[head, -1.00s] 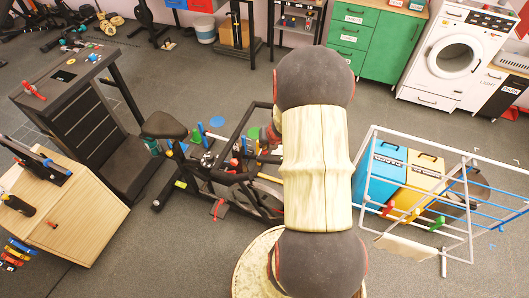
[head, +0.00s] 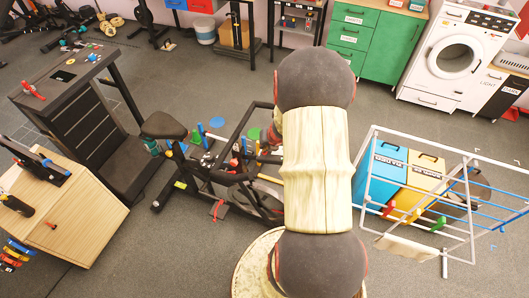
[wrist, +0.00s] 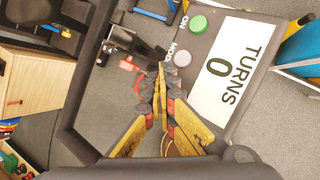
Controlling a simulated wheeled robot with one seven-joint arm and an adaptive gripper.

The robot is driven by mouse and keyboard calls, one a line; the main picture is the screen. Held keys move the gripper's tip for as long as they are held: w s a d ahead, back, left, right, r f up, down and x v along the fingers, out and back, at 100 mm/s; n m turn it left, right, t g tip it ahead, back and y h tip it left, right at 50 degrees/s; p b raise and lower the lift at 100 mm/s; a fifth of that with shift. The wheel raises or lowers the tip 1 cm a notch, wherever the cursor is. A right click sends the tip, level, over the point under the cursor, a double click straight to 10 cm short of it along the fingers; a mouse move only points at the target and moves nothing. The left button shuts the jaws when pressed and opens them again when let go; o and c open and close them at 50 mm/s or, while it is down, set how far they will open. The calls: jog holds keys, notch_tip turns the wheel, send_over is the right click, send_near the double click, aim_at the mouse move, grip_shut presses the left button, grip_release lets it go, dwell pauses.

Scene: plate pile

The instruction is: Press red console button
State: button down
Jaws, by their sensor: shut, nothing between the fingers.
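In the wrist view a dark console (wrist: 192,80) fills the middle right. It carries a green button (wrist: 199,24) marked ON, a grey button (wrist: 182,58) by the word MODE, and a white display (wrist: 233,72) reading TURNS 0. I cannot make out a red button on it; my fingers cover part of the panel below the grey button. My gripper (wrist: 161,72) is shut and empty, its tips beside the grey button; contact cannot be told. In the head view my arm hides the gripper and the console.
The exercise bike's dark frame (wrist: 79,98) runs along the left of the wrist view. In the head view the bike seat (head: 164,125) stands left of my arm, a wooden cabinet (head: 75,215) farther left, and a drying rack (head: 468,215) to the right.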

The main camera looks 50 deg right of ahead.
dwell(0.3)
jog(key=shift+w+a+r+p, duration=0.1)
jog(key=shift+w+r+p, duration=0.1)
jog(key=shift+r+p, duration=0.55)
jog(key=r+p, duration=0.1)
jog(key=w+r+p, duration=0.1)
jog(key=r+p, duration=0.2)
jog(key=shift+w+a+r+p, duration=0.25)
jog(key=shift+w+r+p, duration=0.05)
jog(key=shift+w, duration=0.05)
dwell(0.9)
